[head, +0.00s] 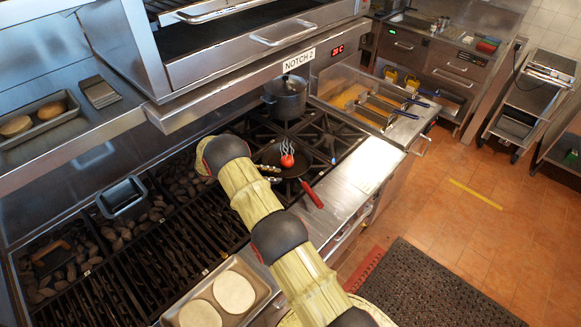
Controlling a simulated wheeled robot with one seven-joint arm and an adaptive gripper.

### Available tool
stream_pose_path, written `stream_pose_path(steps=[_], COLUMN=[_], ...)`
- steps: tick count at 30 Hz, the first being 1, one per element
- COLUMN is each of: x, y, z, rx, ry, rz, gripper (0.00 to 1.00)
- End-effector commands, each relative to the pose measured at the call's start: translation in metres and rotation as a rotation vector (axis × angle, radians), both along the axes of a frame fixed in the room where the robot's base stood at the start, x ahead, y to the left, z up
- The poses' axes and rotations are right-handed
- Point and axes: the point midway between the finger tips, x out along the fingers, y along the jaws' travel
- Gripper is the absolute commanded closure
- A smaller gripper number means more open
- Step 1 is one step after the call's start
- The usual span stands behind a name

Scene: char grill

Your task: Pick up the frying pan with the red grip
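The frying pan (298,168) is dark and sits on the burner grates of the stove in the head view. Its red grip (312,195) points toward the lower right, over the steel front ledge. A red, rounded item with pale streaks (287,157) shows in the pan; I cannot tell what it is. My gripper (276,175) is at the pan's left side, left of the red grip. Its two fingers look apart with nothing between them. I cannot tell whether they touch the pan. My arm hides part of the stove to the left.
A lidded grey pot (285,97) stands behind the pan. Fryer baskets with blue handles (400,108) are to the right. A tray (263,281) with two pale round patties is at the front left, beside the char grill (190,235). An oven overhangs the back.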

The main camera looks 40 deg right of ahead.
Motion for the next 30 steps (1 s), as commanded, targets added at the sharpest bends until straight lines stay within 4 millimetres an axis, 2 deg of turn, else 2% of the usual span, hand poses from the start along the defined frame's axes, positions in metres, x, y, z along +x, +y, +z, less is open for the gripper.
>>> stream_pose_path(steps=[8,17,24,30], x=[-0.012,-0.031,-0.032,-0.032], y=[-0.019,-0.05,-0.052,-0.052], z=[-0.008,-0.023,-0.025,-0.025], rx=[0.001,0.001,0.001,0.001], ry=[0.0,-0.002,-0.002,-0.002], rz=[-0.002,-0.001,-0.001,-0.001], gripper=[0.76,0.76,0.76,0.87])
